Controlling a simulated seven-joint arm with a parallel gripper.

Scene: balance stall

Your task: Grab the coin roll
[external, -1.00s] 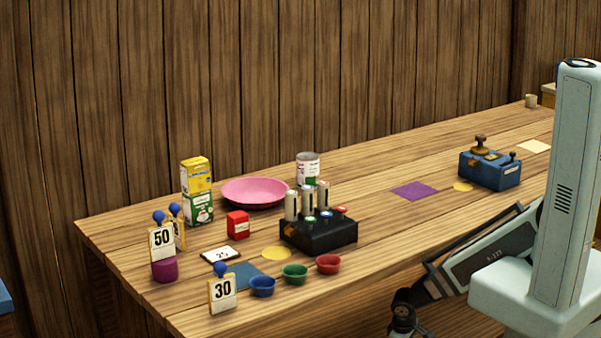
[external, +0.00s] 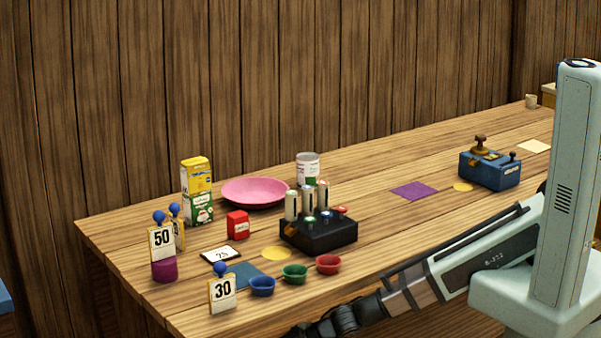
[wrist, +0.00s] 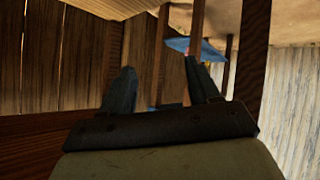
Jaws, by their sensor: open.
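No object is clearly marked as the coin roll. Several pale upright cylinders, one of them nearest the left (external: 291,205), stand in a black box (external: 318,236) with coloured tops on the table; they look roll-shaped. In the external view my arm reaches low along the table's front edge, and the fingers cannot be made out.
Blue (external: 262,286), green (external: 295,273) and red (external: 328,264) bowls line the front edge. A "30" sign (external: 222,293), pink plate (external: 255,191), tin (external: 308,168) and stacked boxes (external: 197,190) stand around. A blue device (external: 490,169) is at right. The table's middle is mostly clear.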

